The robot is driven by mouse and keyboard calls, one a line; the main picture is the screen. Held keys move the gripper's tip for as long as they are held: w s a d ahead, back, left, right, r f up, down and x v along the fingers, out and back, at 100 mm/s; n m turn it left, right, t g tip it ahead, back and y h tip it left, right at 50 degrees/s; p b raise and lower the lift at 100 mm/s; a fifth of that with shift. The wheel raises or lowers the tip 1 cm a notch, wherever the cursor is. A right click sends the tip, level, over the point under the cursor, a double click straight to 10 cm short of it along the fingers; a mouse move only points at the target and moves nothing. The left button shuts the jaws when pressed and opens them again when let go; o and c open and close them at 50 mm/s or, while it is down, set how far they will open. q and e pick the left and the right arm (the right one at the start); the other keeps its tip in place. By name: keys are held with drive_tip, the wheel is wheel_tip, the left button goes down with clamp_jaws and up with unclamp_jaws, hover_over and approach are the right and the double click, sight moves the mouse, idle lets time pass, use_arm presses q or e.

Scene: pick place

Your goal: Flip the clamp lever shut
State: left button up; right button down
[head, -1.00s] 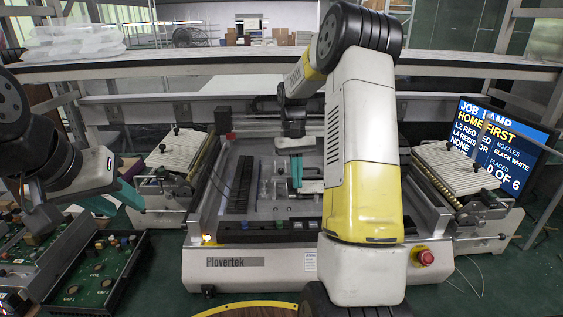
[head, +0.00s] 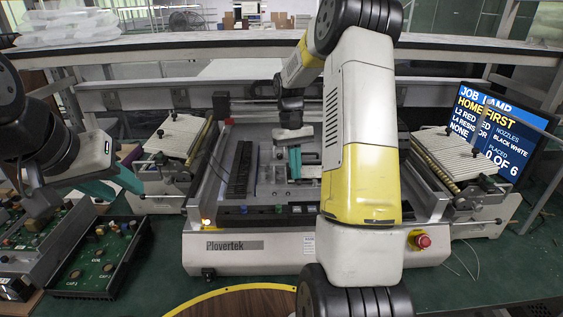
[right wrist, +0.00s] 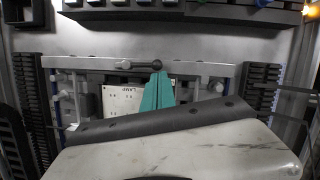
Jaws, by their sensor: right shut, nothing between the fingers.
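In the right wrist view, the clamp lever (right wrist: 143,65) is a short dark rod with a round knob, lying along the grey rail (right wrist: 90,63). My right gripper (right wrist: 157,76) has teal fingers pressed together and empty. Its tips are right beside the knob; whether they touch it I cannot tell. A white board (right wrist: 122,101) marked LAMP lies beside the fingers. In the head view, my right gripper (head: 295,162) reaches down into the machine (head: 290,250); the lever is too small to make out there.
A screen (head: 500,135) stands at the right, and a red stop button (head: 422,241) is on the machine's front.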

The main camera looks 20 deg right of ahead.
sight(302, 183)
drive_tip(key=shift+s, duration=0.1)
drive_tip(key=s+n, duration=0.1)
drive_tip(key=n, duration=0.1)
drive_tip(key=a+n+h, duration=0.1)
drive_tip(key=shift+s+n, duration=0.35)
drive_tip(key=shift+n, duration=0.05)
drive_tip(key=s+n, duration=0.1)
drive_tip(key=n, duration=0.1)
drive_tip(key=s+n+t+h, duration=0.1)
drive_tip(key=n, duration=0.1)
drive_tip(key=shift+s+a+n, duration=0.2)
drive_tip(key=shift+n, duration=0.1)
drive_tip(key=n, duration=0.1)
drive_tip(key=s+n, duration=0.1)
drive_tip(key=shift+s+d+n+h, duration=0.2)
drive_tip(key=shift+n+h, duration=0.1)
drive_tip(key=shift+h, duration=0.1)
drive_tip(key=n, duration=0.1)
drive_tip(key=s+n+t, duration=0.1)
drive_tip(key=shift+s+d+n, duration=0.15)
drive_tip(key=shift+d+n, duration=0.05)
drive_tip(key=shift+n, duration=0.1)
drive_tip(key=n, duration=0.1)
drive_tip(key=s+d+n+t, duration=0.1)
drive_tip(key=shift+s+n+h, duration=0.1)
drive_tip(key=shift+n+h, duration=0.2)
drive_tip(key=shift+s+d, duration=0.1)
drive_tip(key=shift+s+d, duration=0.1)
drive_tip(key=shift+d, duration=0.05)
